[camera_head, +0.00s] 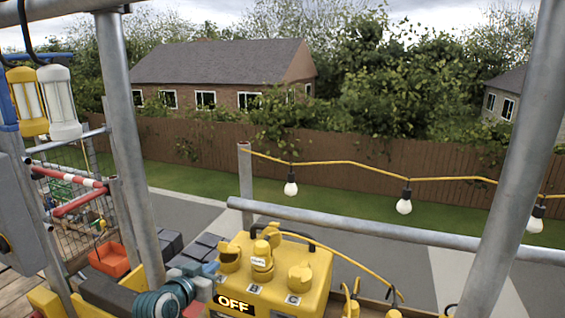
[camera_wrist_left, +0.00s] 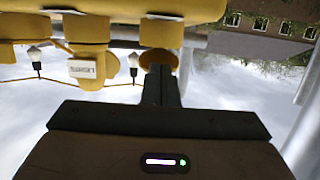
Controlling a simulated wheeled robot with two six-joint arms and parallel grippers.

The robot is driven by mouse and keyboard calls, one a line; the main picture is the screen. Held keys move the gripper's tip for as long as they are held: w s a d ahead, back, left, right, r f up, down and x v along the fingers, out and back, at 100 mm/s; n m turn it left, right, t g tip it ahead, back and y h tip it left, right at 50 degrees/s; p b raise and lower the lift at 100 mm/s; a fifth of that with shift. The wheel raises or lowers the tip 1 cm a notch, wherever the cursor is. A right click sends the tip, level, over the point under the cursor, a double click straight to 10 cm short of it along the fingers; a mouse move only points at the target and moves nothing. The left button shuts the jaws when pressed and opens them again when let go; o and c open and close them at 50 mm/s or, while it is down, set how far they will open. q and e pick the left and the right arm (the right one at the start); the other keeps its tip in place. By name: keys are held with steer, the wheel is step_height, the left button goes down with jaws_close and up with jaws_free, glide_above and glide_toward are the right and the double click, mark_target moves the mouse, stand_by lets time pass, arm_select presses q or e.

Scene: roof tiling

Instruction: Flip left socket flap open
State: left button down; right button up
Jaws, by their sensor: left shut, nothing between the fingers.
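The yellow power box (camera_head: 310,262) stands low in the middle of the head view, with a row of yellow sockets on it. The left socket with its round flap (camera_head: 229,263) is at the box's left end; I cannot tell whether the flap is open. In the left wrist view, which is upside down, the flap (camera_wrist_left: 158,58) is right at the tips of my left gripper (camera_wrist_left: 161,72). The left gripper is shut and empty. It appears to touch the flap, but contact is not certain. In the head view my left arm comes in from below left. My right gripper is out of view.
The middle socket (camera_head: 262,262) carries a plug labelled LIGHTS, and another socket (camera_head: 300,276) is to its right. A yellow cable runs from the box. Grey scaffold poles (camera_head: 130,140) stand around. An orange tray (camera_head: 110,260) is at left. Bulbs hang (camera_head: 291,188) behind.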

mark_target(232, 247)
arm_select(q)
steer(key=shift+w, duration=0.1)
stand_by(0.4)
steer(key=shift+w+d+r, duration=0.1)
steer(key=shift+w+d, duration=0.25)
steer(key=shift+w, duration=0.5)
steer(key=shift+w+d+r, duration=0.1)
steer(key=shift+w+d, duration=0.2)
steer(key=shift+w, duration=0.6)
steer(key=shift+w+d+r, duration=0.1)
steer(key=shift+w+d, duration=0.25)
steer(key=shift+w, duration=0.5)
steer(key=shift+w+d+r+b, duration=0.1)
steer(key=shift+w+d+b, duration=0.15)
steer(key=shift+w, duration=0.55)
steer(key=shift+w+d+r+b, duration=0.15)
steer(key=shift+w+d, duration=0.15)
steer(key=shift+w, duration=0.5)
steer(key=shift+w+d+b, duration=0.2)
steer(key=shift+w+d, duration=0.1)
steer(key=shift+w, duration=0.5)
steer(key=shift+p+v, duration=0.75)
steer(key=shift+v, duration=0.05)
steer(key=shift+r+p+v, duration=0.2)
steer(key=shift+p+v, duration=1.1)
steer(key=shift+v, duration=0.7)
steer(key=shift+r+p+v, duration=0.15)
steer(key=shift+p+v, duration=1.1)
steer(key=shift+v, duration=0.75)
steer(key=shift+w, duration=0.1)
